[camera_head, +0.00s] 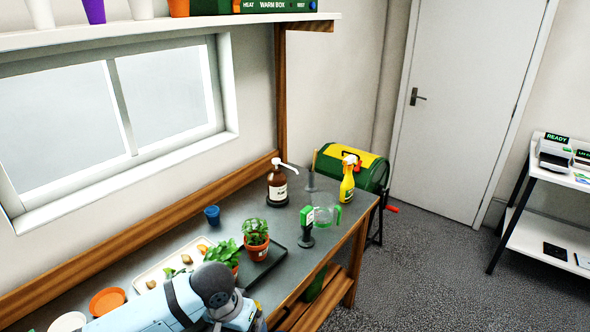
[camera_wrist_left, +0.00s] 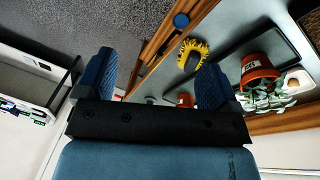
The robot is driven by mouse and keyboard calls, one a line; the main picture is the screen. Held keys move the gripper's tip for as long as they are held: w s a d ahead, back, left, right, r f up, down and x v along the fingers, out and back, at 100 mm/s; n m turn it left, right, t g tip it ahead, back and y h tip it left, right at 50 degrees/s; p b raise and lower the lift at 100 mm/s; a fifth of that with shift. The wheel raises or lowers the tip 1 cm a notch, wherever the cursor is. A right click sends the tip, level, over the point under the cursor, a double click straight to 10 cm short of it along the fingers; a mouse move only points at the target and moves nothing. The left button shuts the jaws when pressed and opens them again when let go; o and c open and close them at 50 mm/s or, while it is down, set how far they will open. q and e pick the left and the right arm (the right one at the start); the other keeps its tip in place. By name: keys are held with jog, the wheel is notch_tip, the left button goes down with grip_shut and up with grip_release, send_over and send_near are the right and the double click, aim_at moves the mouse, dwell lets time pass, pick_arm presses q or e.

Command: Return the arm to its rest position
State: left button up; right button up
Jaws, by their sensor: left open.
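My left arm (camera_head: 150,312) reaches in along the bottom left of the head view, over the near part of the grey workbench (camera_head: 335,187). Its gripper is cut off or hidden at the bottom edge there. In the left wrist view my left gripper (camera_wrist_left: 153,78) shows two blue ridged fingers spread wide apart, with nothing between them. A terracotta pot (camera_wrist_left: 257,72) with a plant shows to the right of the fingers, apart from them. My right gripper is in neither view.
On the bench are a potted plant (camera_head: 256,238), a blue cup (camera_head: 212,215), a pale tray (camera_head: 150,277), an orange saucer (camera_head: 107,301), a brown pump bottle (camera_head: 277,186) and a yellow spray bottle (camera_head: 347,180). A shelf (camera_head: 170,30) runs above. Floor (camera_head: 430,270) to the right is clear.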

pick_arm(q)
jog(key=s+d+f+t+h+b, duration=0.1)
jog(key=s+d+f+t+h, duration=0.1)
jog(key=f, duration=0.3)
jog(key=s+d+f+t+h, duration=0.2)
jog(key=f+t+h, duration=0.1)
jog(key=f, duration=0.2)
jog(key=s+a+f+t+y, duration=0.2)
jog(key=s+a+f, duration=0.2)
jog(key=s+a, duration=0.1)
jog(key=s+a+f+t+y+b, duration=0.1)
jog(key=s+a+f+t, duration=0.2)
jog(key=s+a, duration=0.3)
jog(key=shift+s+a+f+n+y, duration=0.15)
jog(key=shift+a+f+n+y, duration=0.25)
jog(key=shift+a, duration=0.4)
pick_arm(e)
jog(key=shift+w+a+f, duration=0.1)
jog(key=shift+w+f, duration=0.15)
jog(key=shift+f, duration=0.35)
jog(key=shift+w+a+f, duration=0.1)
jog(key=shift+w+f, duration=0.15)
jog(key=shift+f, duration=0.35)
